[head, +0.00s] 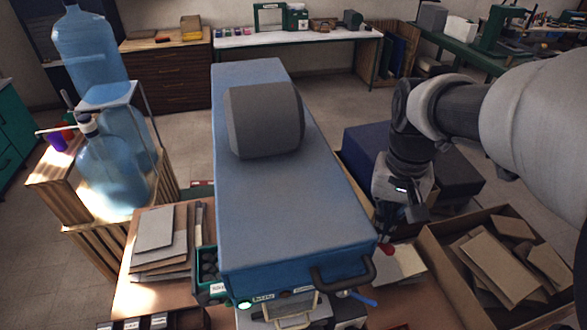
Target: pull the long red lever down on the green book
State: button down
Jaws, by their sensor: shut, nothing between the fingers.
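A long blue box-like machine (290,200) stands on a wooden table, with a grey rounded block (265,118) on its top. A black handle (345,278) is on its front end. I see no long red lever and no green book that I can make out clearly. A tiny reddish spot shows just below my fingertips, too small to identify. My gripper (384,230) is shut and empty, pointing down beside the machine's right front corner. I cannot tell whether it touches anything.
A cardboard box (436,245) with brown sheets stands at the right. Stacked boards (155,228) and a green bin (206,291) are left of the machine. A blue-ended lever (362,299) sticks out below the handle. Water bottles (112,165) stand on a crate at left.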

jog(key=shift+s+d+f+b, duration=0.1)
jog(key=shift+s+f+b, duration=0.2)
jog(key=shift+f+b, duration=0.45)
jog(key=shift+s+d+f+b, duration=0.1)
jog(key=shift+s+f+b, duration=0.15)
jog(key=shift+f+b, duration=0.5)
jog(key=shift+f, duration=0.25)
jog(key=shift+s+f+b, duration=0.15)
jog(key=shift+f+b, duration=0.3)
jog(key=shift+f, duration=0.3)
jog(key=shift+s+f+b, duration=0.1)
jog(key=shift+f+b, duration=0.3)
jog(key=shift+f, duration=0.35)
notch_tip(320, 180, down, 3)
jog(key=shift+d+r+b, duration=0.1)
jog(key=shift+b, duration=0.95)
